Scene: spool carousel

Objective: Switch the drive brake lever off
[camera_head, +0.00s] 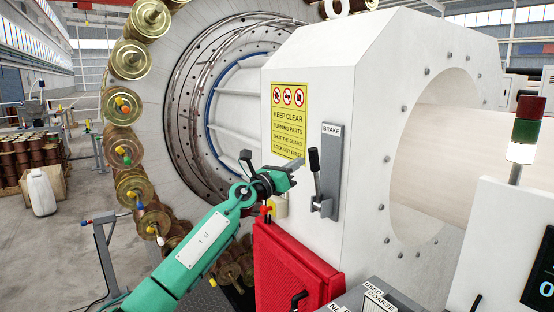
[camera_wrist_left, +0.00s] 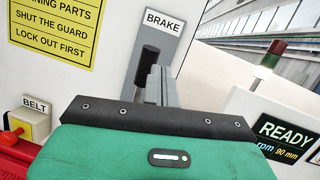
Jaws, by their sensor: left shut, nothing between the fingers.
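The brake lever (camera_head: 314,162) has a black handle on a grey rod and points up from a pivot on the grey plate marked BRAKE (camera_head: 331,150). The plate is on the white machine housing. My left gripper (camera_head: 294,166) is shut and empty, just left of the lever handle in the head view. In the left wrist view the black handle (camera_wrist_left: 149,60) stands beside and partly behind my shut fingers (camera_wrist_left: 158,86), which hide its lower part. I cannot tell whether they touch. My right gripper is not in view.
A yellow warning sign (camera_head: 289,118) is left of the plate. A BELT box (camera_wrist_left: 32,122) with a red knob sits lower left, above a red cabinet (camera_head: 285,268). The spool carousel (camera_head: 160,135) stands behind my arm. A display (camera_wrist_left: 287,138) reads READY.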

